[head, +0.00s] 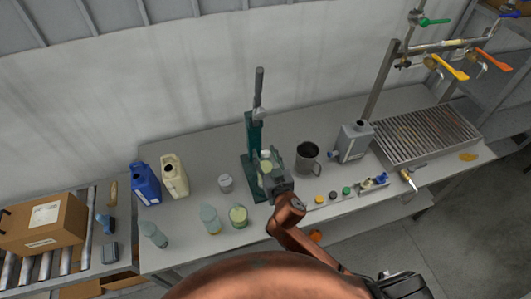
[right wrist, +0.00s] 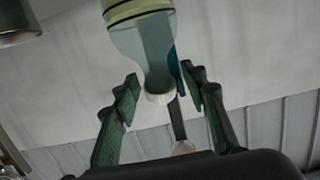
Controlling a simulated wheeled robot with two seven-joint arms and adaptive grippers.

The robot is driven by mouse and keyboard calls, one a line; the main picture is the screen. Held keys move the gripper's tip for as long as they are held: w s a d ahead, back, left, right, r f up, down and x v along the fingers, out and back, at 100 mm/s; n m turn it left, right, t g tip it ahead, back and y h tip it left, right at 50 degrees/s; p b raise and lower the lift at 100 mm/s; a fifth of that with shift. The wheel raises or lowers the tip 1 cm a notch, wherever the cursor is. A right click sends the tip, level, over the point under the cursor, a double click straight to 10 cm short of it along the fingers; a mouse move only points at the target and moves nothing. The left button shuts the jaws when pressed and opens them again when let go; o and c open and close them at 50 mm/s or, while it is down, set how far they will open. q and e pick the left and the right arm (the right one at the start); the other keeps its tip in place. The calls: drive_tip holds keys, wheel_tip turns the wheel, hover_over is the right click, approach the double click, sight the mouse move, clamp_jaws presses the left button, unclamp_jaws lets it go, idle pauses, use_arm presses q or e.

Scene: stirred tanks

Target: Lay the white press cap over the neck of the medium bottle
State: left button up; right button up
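The medium bottle (right wrist: 143,40), clear teal with a yellow-green band, shows neck-down in the right wrist view. A round white piece, apparently the press cap (right wrist: 160,97), sits at the end of its neck; I cannot tell how squarely it lies. In the head view the bottle (head: 265,155) is at the green press, mostly hidden behind my right gripper (head: 268,168). That gripper's two fingers (right wrist: 160,88) are apart, one on each side of the neck, with a gap visible on both sides. My left gripper is out of view.
The green press (head: 254,130) stands right by the gripper. A steel mug (head: 307,158) and a grey metal can (head: 353,141) are to its right. Coloured knobs line the front edge.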

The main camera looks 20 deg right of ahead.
drive_tip(key=c, duration=0.6)
drive_tip(key=shift+r, duration=0.15)
